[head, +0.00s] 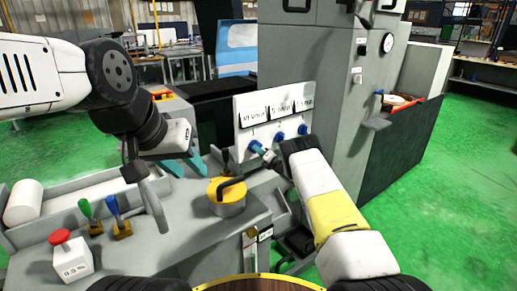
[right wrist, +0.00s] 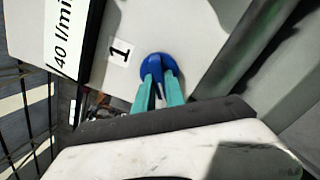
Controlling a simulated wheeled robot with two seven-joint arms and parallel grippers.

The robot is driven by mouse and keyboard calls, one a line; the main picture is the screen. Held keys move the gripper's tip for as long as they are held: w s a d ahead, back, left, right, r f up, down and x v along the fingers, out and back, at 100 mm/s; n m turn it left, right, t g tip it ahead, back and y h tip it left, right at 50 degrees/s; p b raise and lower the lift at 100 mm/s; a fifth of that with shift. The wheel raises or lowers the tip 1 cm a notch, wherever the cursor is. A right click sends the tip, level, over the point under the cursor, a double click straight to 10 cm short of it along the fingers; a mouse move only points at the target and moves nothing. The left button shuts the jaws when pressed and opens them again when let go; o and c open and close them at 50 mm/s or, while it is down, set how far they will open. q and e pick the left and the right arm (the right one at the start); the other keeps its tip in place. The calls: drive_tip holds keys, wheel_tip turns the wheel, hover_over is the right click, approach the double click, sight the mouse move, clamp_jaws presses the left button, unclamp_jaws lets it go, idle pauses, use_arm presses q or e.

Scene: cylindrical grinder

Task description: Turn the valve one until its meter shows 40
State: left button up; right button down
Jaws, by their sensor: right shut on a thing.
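The white panel (head: 241,101) carries three meters with blue valves below them. Valve one (head: 256,146) is the leftmost; in the right wrist view it is a blue knob (right wrist: 157,66) beside a label "1" (right wrist: 120,51). My right gripper (head: 264,153) is shut on this knob, its teal fingers (right wrist: 158,88) on either side of it. The meter (right wrist: 64,38) by that label reads "40 l/min" in the right wrist view. My left gripper (head: 185,166) is open and empty, over the machine left of the panel.
The other two blue valves (head: 280,137) (head: 303,130) are to the right on the panel, close to my right wrist. A yellow round part with a black handle (head: 227,197), green and blue levers (head: 112,205) and a red button (head: 60,237) stand on the machine in front.

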drive_tip(key=shift+f+n, duration=0.15)
drive_tip(key=shift+n, duration=0.25)
drive_tip(key=c, duration=1.4)
unclamp_jaws()
drive_tip(key=v, duration=0.8)
